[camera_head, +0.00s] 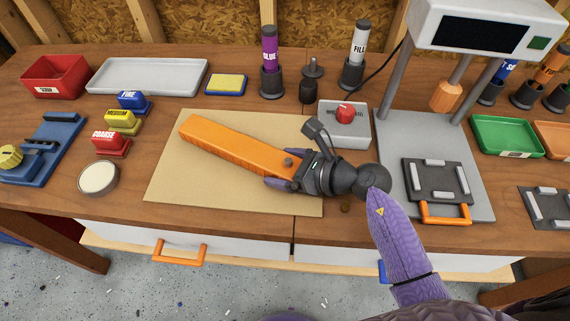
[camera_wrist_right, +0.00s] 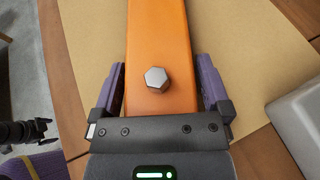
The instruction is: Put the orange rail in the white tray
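The orange rail (camera_head: 235,147) lies flat and slanted on the tan mat, its near right end at my right gripper. My right gripper (camera_head: 281,169) is low over that end, with one finger along each long side. In the right wrist view the rail (camera_wrist_right: 159,40) runs between the two purple fingers; whether they press on it is unclear. A grey hex bolt head (camera_wrist_right: 156,78) sits on the rail's top. The white tray (camera_head: 147,76) stands empty at the back left. A dark part, perhaps of my left arm, shows at the wrist view's left edge; no left fingers are clear.
The tan mat (camera_head: 190,196) has bare room around the rail. Blue, yellow and red blocks and a round white-topped tin (camera_head: 97,178) stand left of it. A red bin (camera_head: 56,77) and a yellow-and-blue block (camera_head: 226,84) flank the tray. A red-knobbed box (camera_head: 345,128) stands behind my right gripper.

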